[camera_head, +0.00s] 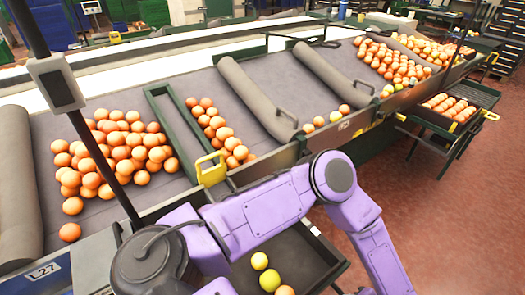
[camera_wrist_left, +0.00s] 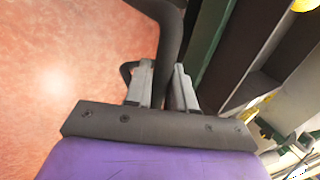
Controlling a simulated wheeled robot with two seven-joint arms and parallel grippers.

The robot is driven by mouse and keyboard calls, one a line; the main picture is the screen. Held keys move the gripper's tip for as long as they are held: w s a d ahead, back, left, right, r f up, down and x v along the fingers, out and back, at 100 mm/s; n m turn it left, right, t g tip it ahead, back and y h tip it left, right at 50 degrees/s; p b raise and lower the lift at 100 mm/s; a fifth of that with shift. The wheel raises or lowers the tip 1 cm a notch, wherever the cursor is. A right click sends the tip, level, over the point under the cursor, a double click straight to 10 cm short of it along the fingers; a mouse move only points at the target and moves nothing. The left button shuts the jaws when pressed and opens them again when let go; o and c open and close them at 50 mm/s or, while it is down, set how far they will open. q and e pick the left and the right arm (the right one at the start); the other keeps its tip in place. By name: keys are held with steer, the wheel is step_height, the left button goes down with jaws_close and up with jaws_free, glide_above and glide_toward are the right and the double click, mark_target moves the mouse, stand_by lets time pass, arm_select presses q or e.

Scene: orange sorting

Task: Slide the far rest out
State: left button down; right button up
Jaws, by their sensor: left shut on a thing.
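In the left wrist view my left gripper (camera_wrist_left: 163,86) is shut on a dark grey bar (camera_wrist_left: 172,35), with one pale finger on each side. The bar has a small curved loop beside the left finger. I cannot tell for certain that this bar belongs to the far rest. In the head view purple arm links cross the foreground, and no gripper fingers show. A dark support frame (camera_head: 443,130) juts from the conveyor's side at the right and holds a crate of oranges (camera_head: 447,106). My right gripper is not in view.
A sloped grey conveyor (camera_head: 265,85) carries several groups of oranges between padded dividers. A dark tray (camera_head: 310,258) with several fruits lies at the bottom, partly behind my arm. A dark post (camera_head: 85,135) stands at the left. The red floor (camera_head: 455,220) at the right is clear.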

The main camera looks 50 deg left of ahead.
arm_select(q)
steer(key=shift+d+b, duration=0.45)
steer(key=shift+d, duration=1.75)
steer(key=c, duration=0.7)
jaws_free()
steer(key=shift+d, duration=0.1)
steer(key=shift+r, duration=0.1)
step_height(320, 180, up, 7)
steer(key=p, duration=0.7)
